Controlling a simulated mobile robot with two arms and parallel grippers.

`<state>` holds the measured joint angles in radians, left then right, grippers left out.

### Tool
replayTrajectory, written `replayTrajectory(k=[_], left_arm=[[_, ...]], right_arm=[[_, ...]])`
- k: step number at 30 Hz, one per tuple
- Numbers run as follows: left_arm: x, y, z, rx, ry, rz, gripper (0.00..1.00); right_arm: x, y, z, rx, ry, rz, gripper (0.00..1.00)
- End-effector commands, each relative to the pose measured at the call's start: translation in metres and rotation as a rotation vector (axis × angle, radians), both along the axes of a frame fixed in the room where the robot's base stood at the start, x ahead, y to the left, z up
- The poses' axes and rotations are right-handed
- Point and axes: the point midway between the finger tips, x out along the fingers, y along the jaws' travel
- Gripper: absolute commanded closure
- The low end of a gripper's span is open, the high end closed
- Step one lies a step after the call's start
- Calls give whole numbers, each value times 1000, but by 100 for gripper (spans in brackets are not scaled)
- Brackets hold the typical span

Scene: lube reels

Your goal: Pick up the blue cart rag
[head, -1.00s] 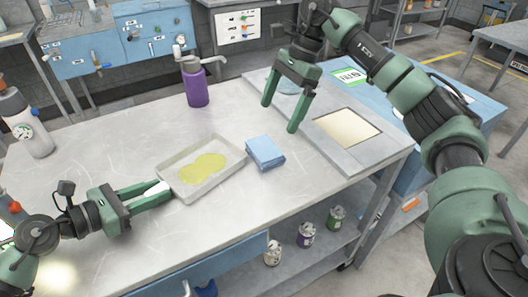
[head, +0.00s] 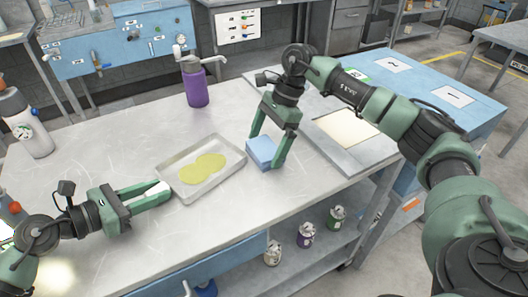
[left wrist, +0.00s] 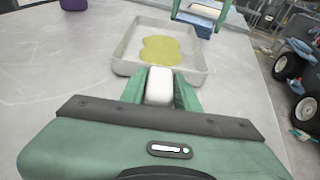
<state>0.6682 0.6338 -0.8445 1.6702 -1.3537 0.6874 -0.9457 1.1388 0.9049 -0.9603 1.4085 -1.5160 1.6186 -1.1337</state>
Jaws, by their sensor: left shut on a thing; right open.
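The blue cart rag (head: 262,153), a folded block, lies on the metal table just right of the tray (head: 168,176). My right gripper (head: 264,157) is open and lowered over the rag, one finger on each side of it; whether the fingers touch it I cannot tell. The rag (left wrist: 200,28) also shows in the left wrist view, partly behind the right gripper. My left gripper (head: 158,194) is shut on a small white block (left wrist: 159,86) at the tray's near left edge. The tray holds a yellow puddle.
A purple pump bottle (head: 196,85) stands behind the tray, and a white bottle (head: 28,130) at the far left. A grey panel with a beige inset (head: 346,127) lies right of the rag. Several small cans (head: 306,234) stand on the lower shelf.

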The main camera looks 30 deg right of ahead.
Motion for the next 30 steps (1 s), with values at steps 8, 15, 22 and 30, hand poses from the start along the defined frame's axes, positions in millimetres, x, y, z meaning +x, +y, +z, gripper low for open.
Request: replayTrajectory(k=[8,15,22,30], left_arm=[[0,0,0,0,0,0,92],[0,0,0,0,0,0,92],[0,0,0,0,0,0,92],[0,0,0,0,0,0,92]], right_arm=[[0,0,0,0,0,0,49],[0,0,3,1,-1,0,50],[1,0,37,2,-6,1,50],[1,0,87,1,-4,-1,50]])
